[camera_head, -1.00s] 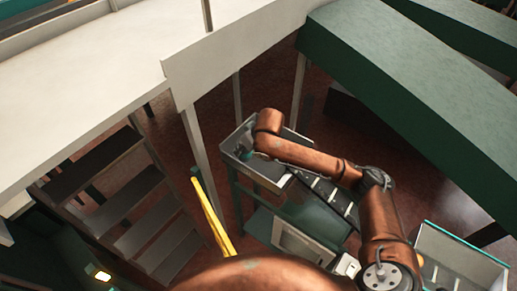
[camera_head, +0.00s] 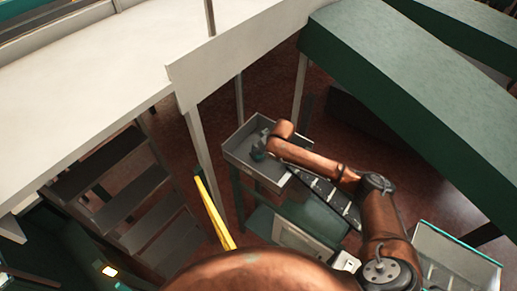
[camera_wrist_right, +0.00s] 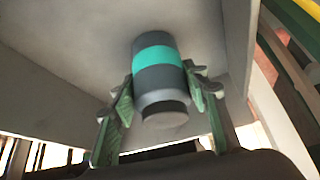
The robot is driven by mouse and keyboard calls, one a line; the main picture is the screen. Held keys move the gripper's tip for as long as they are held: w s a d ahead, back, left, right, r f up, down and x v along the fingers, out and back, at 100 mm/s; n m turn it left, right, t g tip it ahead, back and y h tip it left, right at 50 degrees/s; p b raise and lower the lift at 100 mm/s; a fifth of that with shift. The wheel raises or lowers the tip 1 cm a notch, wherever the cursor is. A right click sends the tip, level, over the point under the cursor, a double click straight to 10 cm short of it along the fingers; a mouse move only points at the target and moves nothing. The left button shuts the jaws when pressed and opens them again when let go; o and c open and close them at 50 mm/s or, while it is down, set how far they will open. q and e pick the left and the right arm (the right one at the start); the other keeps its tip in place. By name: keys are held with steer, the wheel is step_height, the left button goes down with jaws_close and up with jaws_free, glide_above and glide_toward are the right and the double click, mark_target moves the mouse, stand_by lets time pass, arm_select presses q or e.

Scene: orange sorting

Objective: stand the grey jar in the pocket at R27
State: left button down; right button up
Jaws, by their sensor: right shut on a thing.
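The grey jar (camera_wrist_right: 157,52) is a dark grey cylinder with a teal band. It shows in the right wrist view between the two green fingers of my right gripper (camera_wrist_right: 158,80), which is shut on it. Pale grey walls and a pale floor surround it there. In the head view my right gripper (camera_head: 259,150) is small, inside a grey tray (camera_head: 238,162) at the end of the copper arm, and the jar is hard to make out. I cannot tell whether the jar touches the tray floor. No R27 label is readable. My left gripper is not in view.
A dark strip with several light dividers (camera_head: 324,190) lies right of the tray, partly under my right arm. A yellow bar (camera_head: 214,213) leans left of the tray. A white counter (camera_head: 90,90) and a green slab (camera_head: 410,95) flank the area. Another grey bin (camera_head: 456,252) stands at lower right.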

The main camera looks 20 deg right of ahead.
steer(key=shift+f, duration=0.1)
steer(key=o, duration=1.3)
steer(key=b+v, duration=0.1)
steer(key=v, duration=1.1)
steer(key=shift+a, duration=0.1)
